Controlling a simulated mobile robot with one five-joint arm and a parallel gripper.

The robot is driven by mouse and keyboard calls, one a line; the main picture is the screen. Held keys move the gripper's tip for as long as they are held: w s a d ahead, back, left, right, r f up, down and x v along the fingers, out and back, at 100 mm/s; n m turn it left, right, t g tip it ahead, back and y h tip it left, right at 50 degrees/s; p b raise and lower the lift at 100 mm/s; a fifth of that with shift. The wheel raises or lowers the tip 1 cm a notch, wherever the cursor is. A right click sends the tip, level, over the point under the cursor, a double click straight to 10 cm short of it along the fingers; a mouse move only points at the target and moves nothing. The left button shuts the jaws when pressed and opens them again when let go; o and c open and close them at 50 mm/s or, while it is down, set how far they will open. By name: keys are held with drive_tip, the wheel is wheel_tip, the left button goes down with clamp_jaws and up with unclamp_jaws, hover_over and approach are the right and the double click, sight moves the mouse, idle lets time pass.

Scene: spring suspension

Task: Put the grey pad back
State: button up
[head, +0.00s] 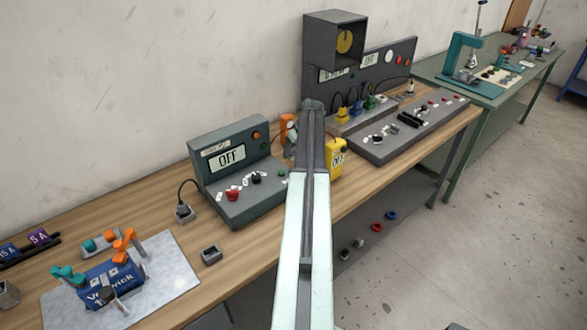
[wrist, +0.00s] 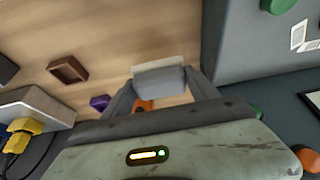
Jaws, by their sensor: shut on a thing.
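In the wrist view, my gripper (wrist: 160,88) is shut on a small grey block with a pale far edge, which I take to be the grey pad (wrist: 159,77). The two dark fingers press it from left and right. The wooden bench top shows beyond it. In the head view my own arm covers the gripper and the pad. How far the pad is above the bench, I cannot tell.
A brown open holder (wrist: 68,69) and a purple piece (wrist: 99,103) lie left of the pad. An orange part (wrist: 144,105) shows just below it. A grey console (wrist: 260,50) stands close on the right. A yellow meter (head: 337,157) stands beside my arm.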

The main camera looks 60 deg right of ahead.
wheel_tip(320, 180, down, 5)
drive_tip(key=b, duration=0.4)
drive_tip(key=shift+f, duration=0.1)
drive_tip(key=shift+r, duration=0.25)
drive_tip(key=shift+f, duration=0.15)
drive_tip(key=o, duration=1.2)
drive_tip(key=shift+r+p, duration=0.3)
drive_tip(key=shift+p, duration=0.15)
drive_tip(key=p+v, duration=1)
drive_tip(key=v, duration=0.1)
drive_tip(key=shift+r+p, duration=0.35)
